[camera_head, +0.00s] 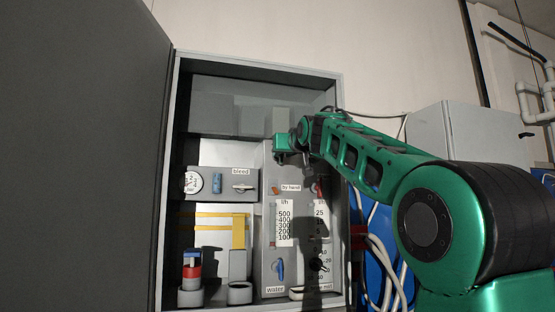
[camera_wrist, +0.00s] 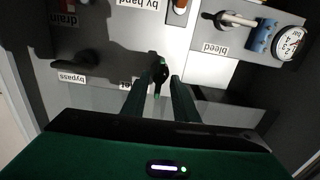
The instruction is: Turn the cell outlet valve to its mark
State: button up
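The outlet valve (camera_wrist: 158,78) shows in the wrist view as a small black and green handle, pointing nearly straight down the picture. My gripper (camera_wrist: 163,82) is open, with one finger on each side of the handle in the picture. I cannot tell whether the fingers touch it or how deep they reach. I cannot make out the mark. In the head view my gripper (camera_head: 284,158) is at the upper part of the cabinet panel, and the valve is hidden behind it.
The bypass handle (camera_wrist: 88,60) and the bleed valve (camera_wrist: 238,19) with its gauge (camera_wrist: 290,43) flank the outlet. The cabinet's open door (camera_head: 85,150) stands at left. Below are the blue water valve (camera_head: 280,270) and a red-and-blue bottle (camera_head: 192,268) in a holder.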

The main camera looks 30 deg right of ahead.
jog(key=v, duration=0.9)
jog(key=shift+s+a, duration=0.1)
jog(key=shift+s, duration=0.05)
jog(key=s+d+f+m+g+y, duration=0.1)
jog(key=s+f+g, duration=0.25)
jog(key=f, duration=0.95)
jog(key=s+d+f+g, duration=0.1)
jog(key=s+f+g, duration=0.25)
jog(key=f, duration=0.85)
jog(key=s+d+f+m+g+y, duration=0.15)
jog(key=s+f, duration=0.25)
jog(key=f, duration=0.9)
jog(key=s+a+f+g+y, duration=0.1)
jog(key=s+a+f+g, duration=0.3)
jog(key=s+f, duration=0.8)
jog(key=s+a+f+g+y, duration=0.1)
jog(key=s+a+f+g, duration=0.3)
jog(key=s+f, duration=0.8)
jog(key=shift+s+a+f+m+g+y, duration=0.35)
jog(key=shift+f+m+g, duration=0.1)
jog(key=shift+f, duration=0.25)
